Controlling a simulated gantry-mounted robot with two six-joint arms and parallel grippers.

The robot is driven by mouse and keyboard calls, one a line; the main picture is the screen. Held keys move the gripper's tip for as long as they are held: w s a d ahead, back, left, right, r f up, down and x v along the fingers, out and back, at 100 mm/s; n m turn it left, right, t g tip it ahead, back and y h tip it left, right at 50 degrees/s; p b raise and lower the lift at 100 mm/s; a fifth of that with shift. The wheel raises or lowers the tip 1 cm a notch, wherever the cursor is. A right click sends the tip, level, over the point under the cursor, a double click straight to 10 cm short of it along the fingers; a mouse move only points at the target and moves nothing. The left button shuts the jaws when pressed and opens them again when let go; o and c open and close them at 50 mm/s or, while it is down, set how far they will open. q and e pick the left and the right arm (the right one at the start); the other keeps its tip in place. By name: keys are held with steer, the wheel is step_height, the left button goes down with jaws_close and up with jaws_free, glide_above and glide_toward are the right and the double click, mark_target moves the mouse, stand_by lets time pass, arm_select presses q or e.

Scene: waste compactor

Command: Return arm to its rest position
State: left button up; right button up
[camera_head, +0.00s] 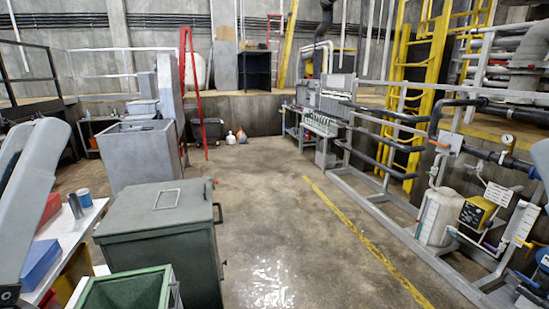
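My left arm (38,190) comes in as large grey links at the left edge, raised beside a white table. Its gripper fingers cannot be made out clearly, so I cannot tell whether they are open or shut, or whether they hold anything. At the right edge a small grey piece (541,160) shows, which may be part of my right arm; no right gripper shows. A dark green-grey metal bin (160,240) with a shut lid and a handle on its right side stands in front, left of the middle.
A green open-topped bin (125,290) stands at the front. The white table (75,232) at left holds a blue box (40,264) and a blue can (84,197). A grey bin (139,155) stands behind. Pipes and a railing line the right. The middle floor (290,210) is clear.

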arm_select(q)
step_height(320, 180, up, 28)
steer(key=m+h+p, duration=0.1)
steer(key=m+p, duration=0.2)
steer(key=p, duration=2.5)
steer(key=shift+w+d+h, duration=0.15)
steer(key=shift+d+h, duration=0.15)
steer(key=shift+d, duration=0.05)
